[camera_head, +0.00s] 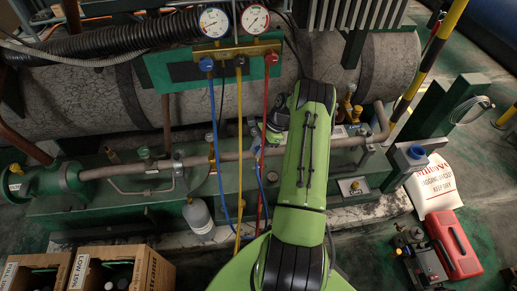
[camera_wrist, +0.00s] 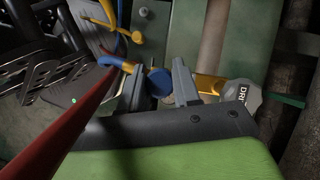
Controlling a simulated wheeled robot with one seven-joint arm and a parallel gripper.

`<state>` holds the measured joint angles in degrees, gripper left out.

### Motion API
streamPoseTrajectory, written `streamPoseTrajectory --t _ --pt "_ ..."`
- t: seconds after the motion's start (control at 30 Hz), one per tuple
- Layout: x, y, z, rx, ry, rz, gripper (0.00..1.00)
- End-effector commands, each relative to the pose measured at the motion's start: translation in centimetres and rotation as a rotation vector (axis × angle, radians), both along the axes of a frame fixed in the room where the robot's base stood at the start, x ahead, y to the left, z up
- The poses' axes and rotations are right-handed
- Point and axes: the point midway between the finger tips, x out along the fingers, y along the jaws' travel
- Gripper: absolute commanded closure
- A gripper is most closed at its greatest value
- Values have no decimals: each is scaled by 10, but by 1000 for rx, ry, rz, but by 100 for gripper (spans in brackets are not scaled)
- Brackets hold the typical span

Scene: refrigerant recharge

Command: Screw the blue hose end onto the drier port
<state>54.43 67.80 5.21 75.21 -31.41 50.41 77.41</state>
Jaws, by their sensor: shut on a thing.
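The blue hose end (camera_wrist: 158,82) sits between the two grey fingers of my gripper (camera_wrist: 157,68) in the wrist view, and the fingers are shut on it. In the head view my green arm hides most of the gripper, and the hose end cannot be made out. The blue hose (camera_head: 213,110) hangs from the gauge manifold (camera_head: 237,52) and loops up towards the gripper. A brass fitting (camera_wrist: 208,84) with a pale tag (camera_wrist: 241,96) reading "DRI" lies just right of the right finger. I cannot tell whether the hose end touches the port.
The red hose (camera_wrist: 85,112) crosses close in front of the wrist camera on the left. The yellow hose (camera_head: 239,130) hangs beside the blue one. A grey pipe (camera_head: 225,157) runs along the green frame. Boxes of bottles (camera_head: 115,268) and a red case (camera_head: 453,244) stand on the floor.

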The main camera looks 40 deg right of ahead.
Motion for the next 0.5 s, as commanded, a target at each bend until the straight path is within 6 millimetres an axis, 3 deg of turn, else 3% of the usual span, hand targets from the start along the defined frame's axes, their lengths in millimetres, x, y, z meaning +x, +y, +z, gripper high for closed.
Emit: streamPoseTrajectory --t 0.5 --pt "0 0 -7 0 -1 0 98"
